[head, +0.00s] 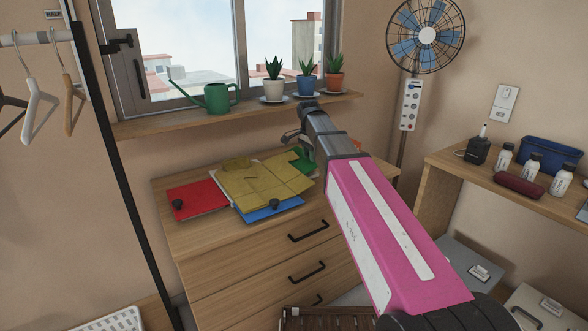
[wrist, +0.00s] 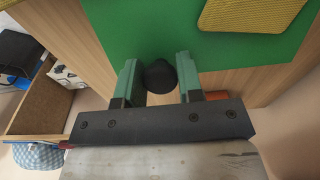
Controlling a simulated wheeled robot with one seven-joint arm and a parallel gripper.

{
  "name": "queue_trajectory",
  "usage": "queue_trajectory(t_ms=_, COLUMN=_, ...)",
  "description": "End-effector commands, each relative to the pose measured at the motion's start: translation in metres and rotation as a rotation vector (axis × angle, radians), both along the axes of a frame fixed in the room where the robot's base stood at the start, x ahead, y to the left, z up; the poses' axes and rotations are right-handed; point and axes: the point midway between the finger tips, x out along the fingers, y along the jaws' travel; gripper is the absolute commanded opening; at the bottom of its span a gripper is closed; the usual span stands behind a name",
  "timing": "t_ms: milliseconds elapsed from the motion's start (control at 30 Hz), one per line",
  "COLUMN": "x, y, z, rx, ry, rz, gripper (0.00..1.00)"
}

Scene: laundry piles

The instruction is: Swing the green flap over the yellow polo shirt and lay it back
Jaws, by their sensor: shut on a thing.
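The yellow polo shirt (head: 255,187) lies spread on a folding board on the dresser top. The green flap (head: 305,158) is at the board's right side, partly hidden by my arm. In the wrist view the green flap (wrist: 240,48) fills the top, with yellow cloth (wrist: 252,12) lying on it. A black knob (wrist: 160,77) stands at the flap's edge. My gripper (wrist: 159,78) is shut on this knob, one finger on each side. In the head view my gripper (head: 297,142) is at the flap's far right. Whether the flap is tilted is hard to tell.
The red flap (head: 190,200) and blue flap (head: 275,210) lie on the wooden dresser (head: 180,237), each with a black knob. Behind, a windowsill (head: 150,125) holds a green watering can (head: 217,98) and potted plants (head: 305,84). A shelf (head: 450,162) with bottles stands right.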

Motion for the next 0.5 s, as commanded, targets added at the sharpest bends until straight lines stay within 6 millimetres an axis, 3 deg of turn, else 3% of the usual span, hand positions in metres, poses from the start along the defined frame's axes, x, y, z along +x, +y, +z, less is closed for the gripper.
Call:
queue_trajectory(t_ms=267, x=0.0, y=0.0, z=0.001, rx=-0.006, ry=-0.004, rz=-0.001, gripper=0.26)
queue_trajectory(t_ms=500, x=-0.007, y=0.01, z=0.02, rx=-0.045, ry=-0.032, rz=0.0, gripper=0.26)
